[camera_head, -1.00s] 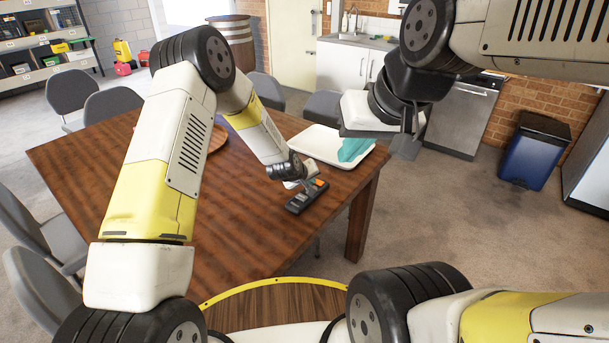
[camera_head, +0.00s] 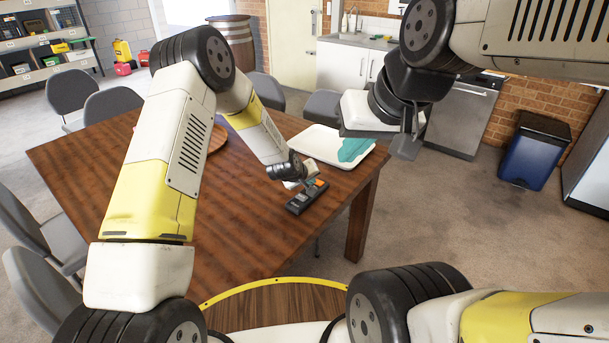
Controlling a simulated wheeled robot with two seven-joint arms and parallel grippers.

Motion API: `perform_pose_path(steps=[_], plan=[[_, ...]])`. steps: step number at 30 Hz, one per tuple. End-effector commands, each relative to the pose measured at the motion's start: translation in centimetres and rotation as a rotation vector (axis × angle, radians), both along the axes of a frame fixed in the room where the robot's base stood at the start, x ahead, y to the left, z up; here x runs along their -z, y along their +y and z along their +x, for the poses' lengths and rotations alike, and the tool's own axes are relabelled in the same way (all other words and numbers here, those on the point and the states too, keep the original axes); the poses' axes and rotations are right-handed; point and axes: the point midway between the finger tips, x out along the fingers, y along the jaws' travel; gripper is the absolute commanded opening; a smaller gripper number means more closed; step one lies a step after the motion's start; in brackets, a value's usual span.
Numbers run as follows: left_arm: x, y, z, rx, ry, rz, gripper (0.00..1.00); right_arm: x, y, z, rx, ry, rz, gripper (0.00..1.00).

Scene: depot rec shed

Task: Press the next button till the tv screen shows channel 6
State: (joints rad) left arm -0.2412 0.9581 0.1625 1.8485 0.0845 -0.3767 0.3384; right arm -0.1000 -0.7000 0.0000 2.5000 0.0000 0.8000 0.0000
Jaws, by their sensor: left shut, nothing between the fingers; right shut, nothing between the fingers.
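A dark remote control (camera_head: 305,198) with orange and grey buttons lies on the wooden table (camera_head: 240,225), near its right edge. My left gripper (camera_head: 308,184) is shut and empty, right over the remote, with its fingertips at or just above the buttons. I cannot tell whether they touch a button, and the gripper hides part of the remote. My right gripper (camera_head: 407,140) is shut and empty, held in the air to the right of the table. The tv screen is not in view.
A white tray (camera_head: 312,147) with a teal cloth (camera_head: 354,149) lies on the table behind the remote. A brown round dish (camera_head: 217,138) is partly hidden behind my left arm. Chairs (camera_head: 72,92) stand around the table. A blue bin (camera_head: 533,155) stands at the right.

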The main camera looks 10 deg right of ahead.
Motion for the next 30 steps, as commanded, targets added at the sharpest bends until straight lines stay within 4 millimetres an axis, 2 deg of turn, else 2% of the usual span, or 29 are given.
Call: perform_pose_path(steps=[15,30], plan=[[0.02,0.00,0.00,0.000,0.000,0.000,0.00,0.00,0.00,0.00,0.000,0.000,0.000,0.00],[0.85,0.00,-0.02,0.000,0.000,0.000,0.00,0.00,0.00,0.00,0.000,0.000,0.000,0.00]])
